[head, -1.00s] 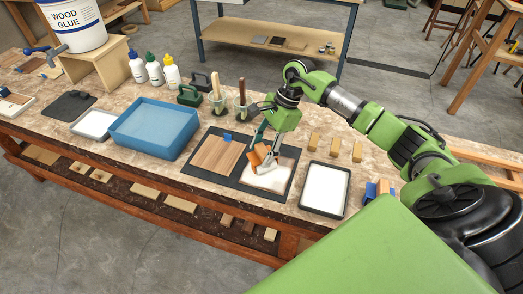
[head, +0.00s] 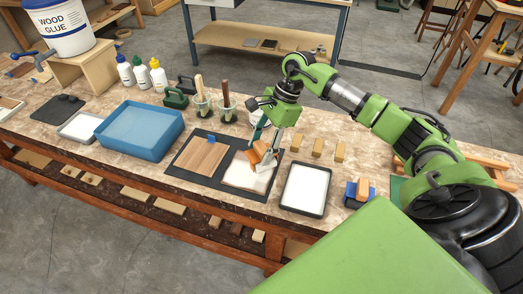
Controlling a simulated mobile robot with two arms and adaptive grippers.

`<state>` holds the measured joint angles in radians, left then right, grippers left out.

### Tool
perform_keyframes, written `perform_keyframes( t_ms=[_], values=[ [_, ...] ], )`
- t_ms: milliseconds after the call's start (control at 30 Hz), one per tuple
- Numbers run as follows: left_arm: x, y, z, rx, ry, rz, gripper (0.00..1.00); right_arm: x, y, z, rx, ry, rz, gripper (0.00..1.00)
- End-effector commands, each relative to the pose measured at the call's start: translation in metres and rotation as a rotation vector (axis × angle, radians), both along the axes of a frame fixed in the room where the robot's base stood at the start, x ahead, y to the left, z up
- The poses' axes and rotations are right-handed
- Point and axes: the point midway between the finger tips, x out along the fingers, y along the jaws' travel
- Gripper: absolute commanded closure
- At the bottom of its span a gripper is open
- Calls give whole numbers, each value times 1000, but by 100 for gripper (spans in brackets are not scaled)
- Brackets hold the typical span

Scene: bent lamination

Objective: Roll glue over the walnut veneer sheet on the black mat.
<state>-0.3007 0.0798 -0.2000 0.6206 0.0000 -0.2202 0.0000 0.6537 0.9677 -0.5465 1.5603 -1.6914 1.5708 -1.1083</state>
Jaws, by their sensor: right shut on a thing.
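A brown wood-grain sheet (head: 201,158), matching walnut veneer, lies on the left part of the black mat (head: 203,179), with a small blue piece (head: 211,139) at its far edge. A pale, whitish sheet (head: 242,175) lies on the mat's right part; I cannot tell whether the white on it is glue. My right gripper (head: 267,155) is shut on an orange tool (head: 258,153), probably the roller, over the right side of the pale sheet. The gripper partly hides the tool, and contact with the sheet is unclear. My left gripper is not in view.
A black-rimmed white tray (head: 305,188) stands right of the mat, with several wood blocks (head: 318,147) behind it. A blue bin (head: 140,130) stands to the left. Cups with brushes (head: 201,104), glue bottles (head: 141,72) and a glue bucket (head: 61,25) line the back.

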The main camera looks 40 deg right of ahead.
Motion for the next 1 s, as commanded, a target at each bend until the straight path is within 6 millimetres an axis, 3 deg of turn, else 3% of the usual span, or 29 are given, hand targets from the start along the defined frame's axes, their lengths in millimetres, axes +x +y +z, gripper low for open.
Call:
perform_keyframes(
  t_ms=[500,1000],
  values=[
    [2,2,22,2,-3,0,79,-2,-3,44,1,-3,-12,74],
    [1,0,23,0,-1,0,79,-3,-3,48,2,-2,-14,74]
  ],
)
